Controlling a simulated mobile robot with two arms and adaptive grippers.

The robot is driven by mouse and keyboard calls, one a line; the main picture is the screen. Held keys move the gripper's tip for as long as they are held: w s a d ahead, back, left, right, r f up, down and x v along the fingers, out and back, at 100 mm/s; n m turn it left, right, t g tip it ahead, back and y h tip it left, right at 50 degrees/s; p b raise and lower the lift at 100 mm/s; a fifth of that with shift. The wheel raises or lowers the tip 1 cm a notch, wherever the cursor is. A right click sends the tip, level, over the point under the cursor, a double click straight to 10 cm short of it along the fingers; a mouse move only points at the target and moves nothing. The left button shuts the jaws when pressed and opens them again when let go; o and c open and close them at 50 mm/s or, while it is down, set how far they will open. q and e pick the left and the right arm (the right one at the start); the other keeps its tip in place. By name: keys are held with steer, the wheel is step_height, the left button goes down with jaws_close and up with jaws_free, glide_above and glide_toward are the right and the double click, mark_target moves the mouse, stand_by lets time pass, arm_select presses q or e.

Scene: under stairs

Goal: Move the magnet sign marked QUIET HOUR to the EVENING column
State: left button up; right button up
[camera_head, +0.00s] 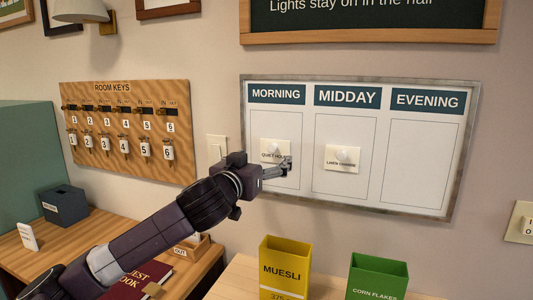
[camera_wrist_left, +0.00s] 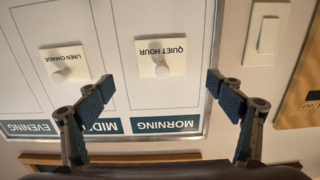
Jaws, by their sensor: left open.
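The white QUIET HOUR magnet sign (camera_head: 268,150) with its round knob is in the MORNING column of the whiteboard (camera_head: 378,198). My left gripper (camera_head: 287,165) is in front of its right side and hides part of it in the head view. In the left wrist view, which is upside down, the QUIET HOUR sign (camera_wrist_left: 160,50) shows between the two spread fingers of the gripper (camera_wrist_left: 160,84), which is open and empty. The EVENING column (camera_head: 422,155) at the right of the board is empty. My right gripper is not in view.
The LINEN CHANGE sign (camera_head: 343,158) is in the MIDDAY column. A light switch (camera_head: 217,148) and a room-key board (camera_head: 125,130) are left of the whiteboard. A yellow MUESLI box (camera_head: 284,270) and a green CORN FLAKES box (camera_head: 377,278) stand below.

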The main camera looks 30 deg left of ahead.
mark_target(271, 148)
arm_select(q)
steer(key=shift+w+a+r+p, duration=0.15)
steer(key=shift+w+r+p, duration=0.05)
steer(key=shift+r, duration=0.2)
steer(key=shift+w+a+r+p, duration=0.15)
steer(key=shift+r, duration=0.2)
steer(key=p+x, duration=0.2)
steer(key=x, duration=0.4)
steer(key=shift+w+a+f+p, duration=0.1)
steer(key=shift+w+f+p, duration=0.05)
steer(key=shift+w+p, duration=0.2)
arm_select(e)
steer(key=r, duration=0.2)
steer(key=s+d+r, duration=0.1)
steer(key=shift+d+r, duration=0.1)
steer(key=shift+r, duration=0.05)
arm_select(q)
steer(key=shift+c, duration=0.3)
